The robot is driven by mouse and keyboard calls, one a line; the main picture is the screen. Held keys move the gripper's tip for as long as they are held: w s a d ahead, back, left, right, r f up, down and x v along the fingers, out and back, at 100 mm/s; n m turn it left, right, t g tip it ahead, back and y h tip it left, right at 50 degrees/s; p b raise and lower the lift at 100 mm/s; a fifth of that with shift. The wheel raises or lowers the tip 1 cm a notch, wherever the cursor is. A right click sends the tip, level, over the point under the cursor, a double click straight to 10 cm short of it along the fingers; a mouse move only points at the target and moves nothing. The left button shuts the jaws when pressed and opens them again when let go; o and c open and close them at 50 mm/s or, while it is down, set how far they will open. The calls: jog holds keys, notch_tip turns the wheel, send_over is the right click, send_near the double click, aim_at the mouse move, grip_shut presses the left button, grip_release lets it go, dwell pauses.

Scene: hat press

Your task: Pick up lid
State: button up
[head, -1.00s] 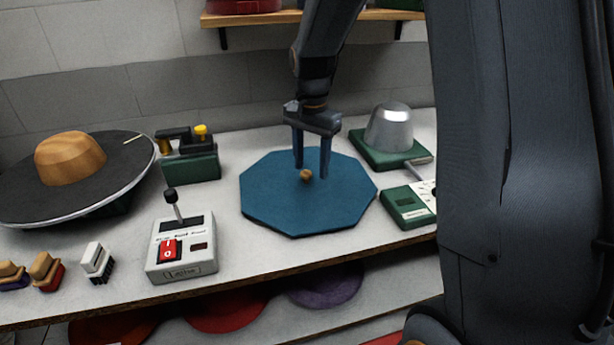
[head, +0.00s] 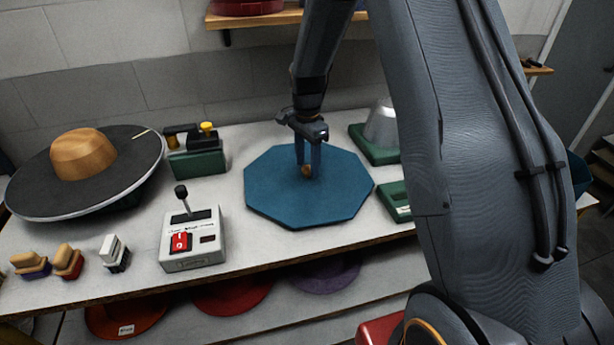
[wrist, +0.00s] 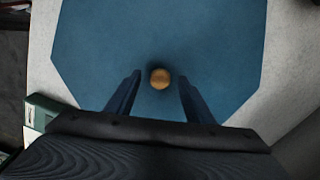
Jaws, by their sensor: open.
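The lid (head: 281,195) is a flat blue octagonal plate lying on the workbench, with a small round wooden knob (head: 306,171) at its middle. My gripper (head: 308,174) points down over the lid, its fingers at the knob. In the wrist view the lid (wrist: 95,45) fills most of the picture. The fingers stand apart on either side of the knob, with a gap to each. The head view partly hides the knob behind a finger.
A wide-brimmed hat form (head: 84,154) and a green device (head: 196,155) stand to the left. A grey control box (head: 193,240) sits at the front. A metal dome on a green base (head: 374,153) is right, partly hidden by my arm. A shelf (head: 270,20) hangs above.

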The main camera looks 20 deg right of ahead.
aim_at(307, 167)
jog(key=shift+f, duration=0.2)
grip_shut()
jog(key=shift+r, duration=0.1)
notch_tip(307, 167, up, 10)
jog(key=b, duration=0.3)
jog(key=shift+f+b, duration=0.25)
jog(key=shift+b, duration=0.05)
